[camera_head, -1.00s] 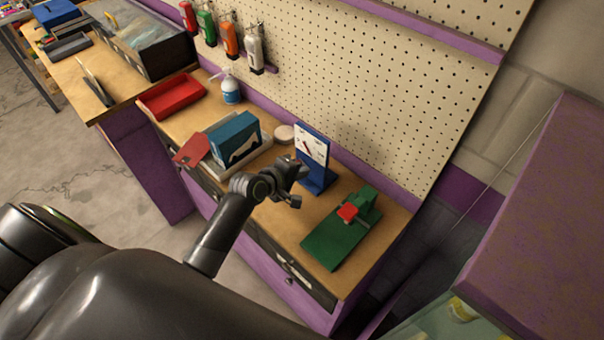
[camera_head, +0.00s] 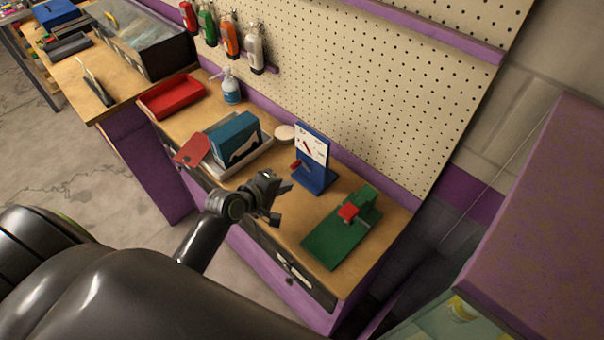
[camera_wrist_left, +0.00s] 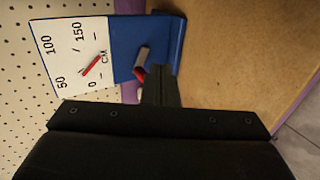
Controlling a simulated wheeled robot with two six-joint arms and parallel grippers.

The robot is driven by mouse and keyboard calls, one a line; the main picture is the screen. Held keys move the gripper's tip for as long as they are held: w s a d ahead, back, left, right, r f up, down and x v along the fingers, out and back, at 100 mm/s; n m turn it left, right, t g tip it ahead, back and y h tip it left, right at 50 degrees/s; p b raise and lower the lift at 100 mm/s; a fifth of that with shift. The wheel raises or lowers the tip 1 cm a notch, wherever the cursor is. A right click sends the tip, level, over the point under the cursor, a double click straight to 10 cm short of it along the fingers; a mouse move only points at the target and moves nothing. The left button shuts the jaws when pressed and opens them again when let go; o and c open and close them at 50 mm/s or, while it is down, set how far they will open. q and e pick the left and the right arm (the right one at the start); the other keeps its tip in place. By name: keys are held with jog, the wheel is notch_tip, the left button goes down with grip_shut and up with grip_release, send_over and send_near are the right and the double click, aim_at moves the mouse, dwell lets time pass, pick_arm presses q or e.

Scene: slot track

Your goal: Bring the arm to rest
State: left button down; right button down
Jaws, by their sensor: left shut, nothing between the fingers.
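My left gripper (camera_head: 280,203) is shut and empty. In the head view it hangs over the front part of the wooden workbench (camera_head: 285,225), in front of the blue stand. The blue stand (camera_head: 315,180) carries a white scale card with a red pointer and a red-tipped part low on its front. In the left wrist view the stand (camera_wrist_left: 165,40) shows beyond the shut fingers (camera_wrist_left: 162,85), with its white card (camera_wrist_left: 75,50) reading "CM". My right gripper is not in view.
A green board (camera_head: 325,240) with a red block (camera_head: 348,211) lies right of the gripper. A teal box (camera_head: 235,138), a red tray (camera_head: 172,96) and a spray bottle (camera_head: 231,91) stand to the left. A pegboard (camera_head: 390,80) rises behind the bench. A purple cabinet (camera_head: 550,230) is at right.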

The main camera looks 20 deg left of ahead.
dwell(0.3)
pick_arm(q)
jog(key=s+a+r+m+g+y, duration=0.1)
jog(key=s+a+m+g+y, duration=0.25)
jog(key=s+m, duration=0.65)
jog(key=s+a+r+m+g+y, duration=0.2)
jog(key=s+m+g, duration=0.2)
jog(key=s, duration=1.2)
notch_tip(320, 180, down, 32)
jog(key=a+g+b, duration=0.1)
jog(key=b, duration=0.7)
jog(key=s+f+b, duration=0.2)
jog(key=s+f, duration=0.3)
jog(key=f, duration=0.3)
jog(key=s+d+f+g+b, duration=0.1)
jog(key=s+f+b, duration=0.1)
jog(key=s+f, duration=0.2)
jog(key=s+f+b, duration=0.2)
jog(key=s+f, duration=0.3)
jog(key=f, duration=0.6)
jog(key=shift+s+d+f+h, duration=0.2)
jog(key=shift+s+f+h, duration=0.15)
jog(key=shift+s, duration=0.15)
